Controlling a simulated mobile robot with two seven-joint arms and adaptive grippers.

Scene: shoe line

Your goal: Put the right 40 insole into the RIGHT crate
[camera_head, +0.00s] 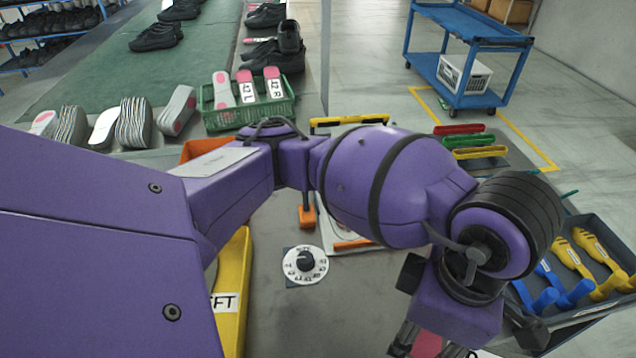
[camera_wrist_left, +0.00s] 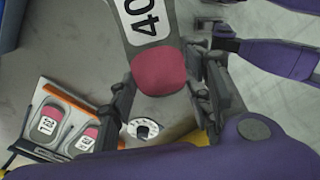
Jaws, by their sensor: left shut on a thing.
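My left gripper (camera_head: 428,346) is at the bottom right of the head view, low in the frame. In the left wrist view it (camera_wrist_left: 162,82) is shut on an insole (camera_wrist_left: 158,72) with a pink heel and a white label reading 40. The insole's far end runs out of the top of that view, so its side letter is not readable there. The yellow crate (camera_head: 234,300), its label ending in FT, is partly behind my left arm. I cannot make out the RIGHT crate. Dark parts, possibly of my right gripper (camera_wrist_left: 224,38), show beside purple links; their state is unclear.
A green basket (camera_head: 288,108) with labelled insoles stands at the back. A dial (camera_head: 305,264) lies on the grey table. A dark tray (camera_head: 606,262) holds yellow and blue tools at right. A white board (camera_wrist_left: 38,152) carries two labelled pink-heeled pieces. My left arm covers much of the table.

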